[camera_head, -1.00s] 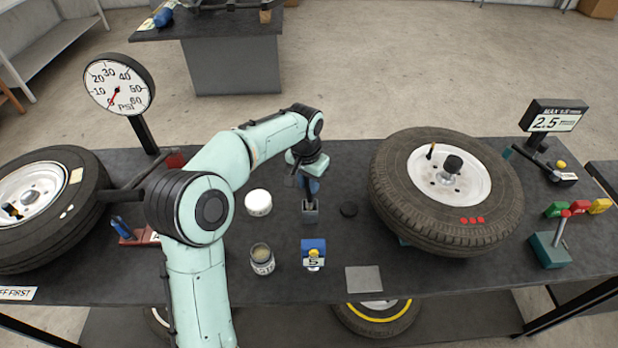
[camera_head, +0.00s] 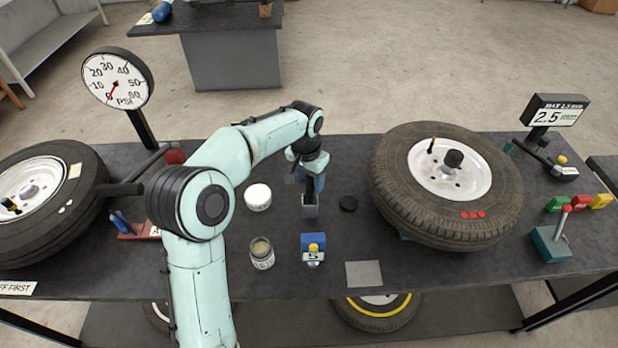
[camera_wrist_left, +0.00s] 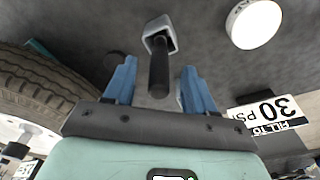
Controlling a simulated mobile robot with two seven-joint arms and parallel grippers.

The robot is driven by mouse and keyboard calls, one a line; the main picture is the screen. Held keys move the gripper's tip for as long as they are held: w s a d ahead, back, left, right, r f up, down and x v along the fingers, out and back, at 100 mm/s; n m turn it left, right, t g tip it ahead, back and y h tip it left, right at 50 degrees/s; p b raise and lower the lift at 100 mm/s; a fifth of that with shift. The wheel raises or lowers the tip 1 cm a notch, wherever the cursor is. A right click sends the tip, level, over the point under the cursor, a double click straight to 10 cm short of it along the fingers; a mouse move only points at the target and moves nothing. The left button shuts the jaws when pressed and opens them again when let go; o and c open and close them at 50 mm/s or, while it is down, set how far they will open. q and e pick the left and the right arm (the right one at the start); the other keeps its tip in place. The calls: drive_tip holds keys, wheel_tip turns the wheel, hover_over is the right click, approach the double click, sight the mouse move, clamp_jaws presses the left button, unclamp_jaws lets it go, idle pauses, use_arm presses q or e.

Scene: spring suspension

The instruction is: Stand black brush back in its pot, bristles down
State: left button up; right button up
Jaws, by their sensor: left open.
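The black brush shows as a dark handle (camera_wrist_left: 158,75) standing up from a small grey square holder (camera_wrist_left: 160,38) in the left wrist view. In the head view the handle (camera_head: 310,196) rises from the same grey holder (camera_head: 310,211) on the dark bench; its bristles are hidden. My left gripper (camera_head: 307,181) is above the holder, pointing down. Its blue fingers (camera_wrist_left: 152,90) are open, one on each side of the handle, apart from it. An open jar (camera_head: 262,254) with a tan inside stands nearer, to the left. My right gripper is not in view.
A white round-lidded tub (camera_head: 258,197) stands left of the holder, a black disc (camera_head: 348,203) right. A blue block (camera_head: 313,249) and grey plate (camera_head: 364,274) lie nearer. A large tyre (camera_head: 394,200) is at right, another tyre (camera_head: 75,225) at left.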

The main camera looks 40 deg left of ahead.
use_arm(q)
wheel_tip(320, 180, up, 13)
drive_tip(key=s+p, duration=0.1)
drive_tip(key=p, duration=0.1)
drive_tip(key=shift+r, duration=0.15)
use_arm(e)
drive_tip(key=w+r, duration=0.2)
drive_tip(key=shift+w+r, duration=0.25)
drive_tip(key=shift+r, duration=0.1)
use_arm(q)
drive_tip(key=shift+s+d, duration=0.1)
idle(0.3)
